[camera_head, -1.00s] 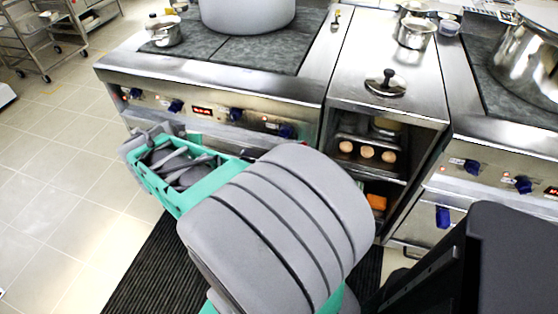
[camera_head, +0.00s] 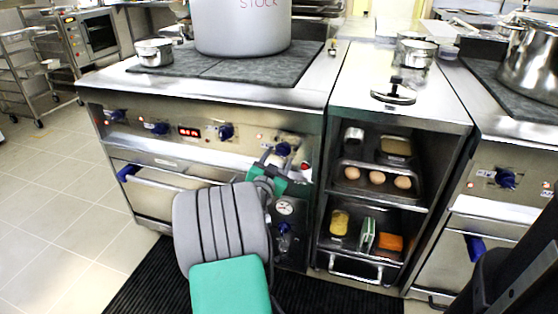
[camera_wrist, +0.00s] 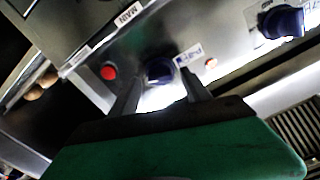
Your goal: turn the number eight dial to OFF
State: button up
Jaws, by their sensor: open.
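Several blue dials sit along the front panel of the left stove. The rightmost blue dial (camera_head: 283,149) is just above my gripper (camera_head: 274,163). In the wrist view this blue dial (camera_wrist: 158,72) shows between and just beyond the two dark fingers of my gripper (camera_wrist: 162,90). The fingers are apart, with nothing held; whether they touch the dial I cannot tell. A white label (camera_wrist: 188,55) with blurred lettering is beside it. No number eight or OFF mark is readable, and the dial's setting is unclear. Another blue dial (camera_wrist: 283,22) is at the upper right.
A red button (camera_wrist: 109,72) and a MAIN label (camera_wrist: 128,14) are close to the dial. A large stockpot (camera_head: 242,28) stands on the stove. Open shelves (camera_head: 376,209) with eggs and sponges are to the right. The oven handle (camera_head: 160,178) sticks out below the panel.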

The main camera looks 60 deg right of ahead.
jog(key=shift+d, duration=0.55)
jog(key=shift+w, duration=0.1)
grip_shut()
